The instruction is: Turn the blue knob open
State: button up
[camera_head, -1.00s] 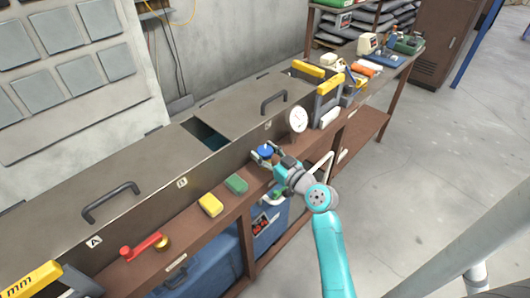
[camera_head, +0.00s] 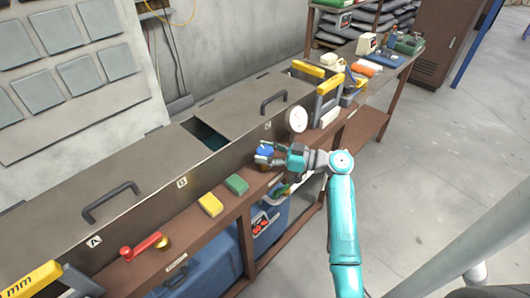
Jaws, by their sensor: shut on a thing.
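The blue knob (camera_head: 265,150) sits on the brown ledge along the front of the long brown box, below the white round gauge (camera_head: 297,119). Its top shows as a blue disc, and part of it is hidden by my gripper. My gripper (camera_head: 266,156) reaches in from the right, with its fingers around the knob, and is shut on it. The teal arm comes up from the bottom of the picture. I cannot tell the knob's exact turn from this view.
A green block (camera_head: 236,185) and a yellow block (camera_head: 210,204) lie on the ledge left of the knob. A red handle (camera_head: 141,247) lies farther left. A yellow-topped clamp (camera_head: 329,84) stands to the right. Blue bins (camera_head: 205,267) are below.

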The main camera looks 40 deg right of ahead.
jog(key=n+g+y, duration=0.3)
jog(key=y, duration=0.1)
jog(key=shift+n+g+y, duration=0.3)
jog(key=shift+n+g, duration=0.2)
jog(key=shift+g, duration=0.1)
jog(key=o, duration=1.2)
jog(key=v, duration=1.2)
